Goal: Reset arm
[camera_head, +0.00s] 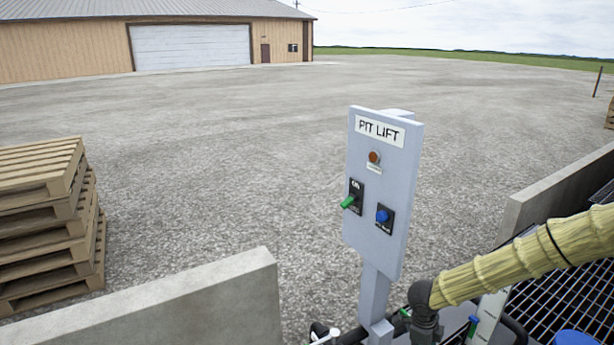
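A grey upright control panel (385,240) labelled "PIT LIFT" stands right of centre on a post. It has an orange-brown lamp (374,157) at the top, a green-tipped switch (349,201) below it and a blue round button (382,216) to the right of the switch.
A concrete wall (200,305) runs along the lower left; another (560,190) is at right. Stacked wooden pallets (45,220) stand at left. A dark metal grid (565,305) and partly cut-off blue object (575,338) are lower right. Open gravel (240,130) reaches a tan building (60,55).

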